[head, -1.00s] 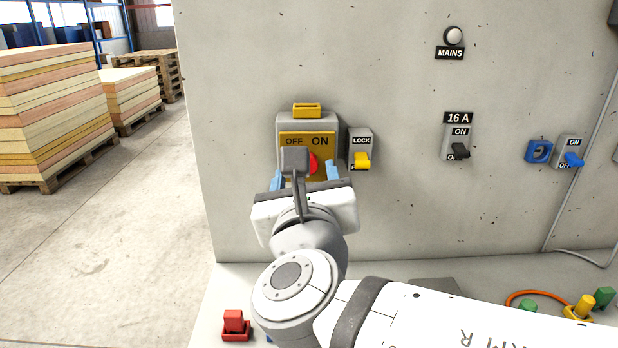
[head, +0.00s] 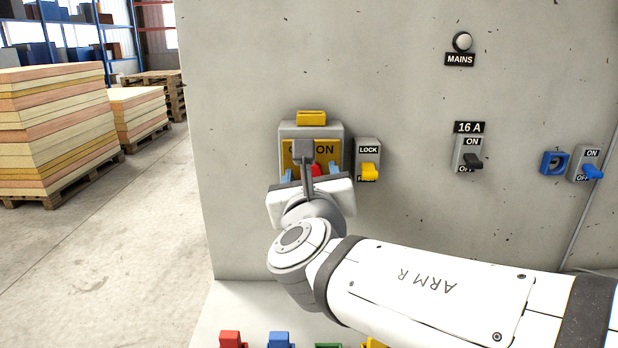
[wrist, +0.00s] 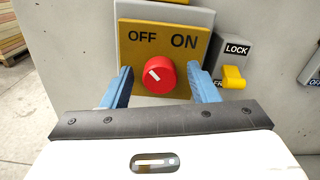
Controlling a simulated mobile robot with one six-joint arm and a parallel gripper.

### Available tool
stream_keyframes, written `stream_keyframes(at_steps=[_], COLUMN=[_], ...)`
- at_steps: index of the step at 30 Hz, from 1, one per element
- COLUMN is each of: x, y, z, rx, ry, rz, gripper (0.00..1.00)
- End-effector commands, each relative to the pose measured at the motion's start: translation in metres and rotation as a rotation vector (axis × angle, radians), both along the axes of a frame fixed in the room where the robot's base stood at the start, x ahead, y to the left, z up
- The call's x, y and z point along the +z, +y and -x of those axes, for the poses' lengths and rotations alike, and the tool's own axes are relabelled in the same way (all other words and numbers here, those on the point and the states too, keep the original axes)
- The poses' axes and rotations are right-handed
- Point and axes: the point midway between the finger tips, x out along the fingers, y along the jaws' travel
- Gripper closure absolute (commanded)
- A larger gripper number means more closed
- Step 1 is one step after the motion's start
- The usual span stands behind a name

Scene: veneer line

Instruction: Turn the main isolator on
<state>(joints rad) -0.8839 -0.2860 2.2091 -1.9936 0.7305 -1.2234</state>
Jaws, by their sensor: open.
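The main isolator (head: 333,133) is a grey box on the wall with a yellow plate marked OFF and ON. Its red knob (wrist: 160,77) shows in the wrist view, with its white mark pointing up and left, toward OFF. My gripper (wrist: 163,80) is open, with one blue finger on each side of the knob. In the head view my gripper (head: 315,176) covers much of the plate and knob. A yellow LOCK lever (head: 370,171) sits right of the isolator, tilted down over its partly hidden lower label.
A yellow block (head: 311,118) sits on top of the isolator. The MAINS lamp (head: 462,42) looks pale and unlit. A 16 A switch (head: 469,156) and a blue-levered switch (head: 588,166) are further right. Coloured parts, including a red one (head: 231,340), lie below. Board stacks (head: 52,135) stand at left.

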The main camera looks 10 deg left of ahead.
Motion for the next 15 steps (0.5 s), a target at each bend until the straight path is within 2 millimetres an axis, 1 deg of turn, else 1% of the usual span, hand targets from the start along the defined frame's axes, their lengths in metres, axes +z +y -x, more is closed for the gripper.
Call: stream_keyframes(at_steps=[6, 8, 15], x=[0.0001, 0.0001, 0.0002], y=[0.0004, 0.0005, 0.0007], z=[-0.0002, -0.0001, 0.0002], rx=[0.001, 0.001, 0.002], ry=[0.0, 0.0, -0.001], rz=[0.0, 0.0, 0.0], gripper=[0.46, 0.5, 0.7])
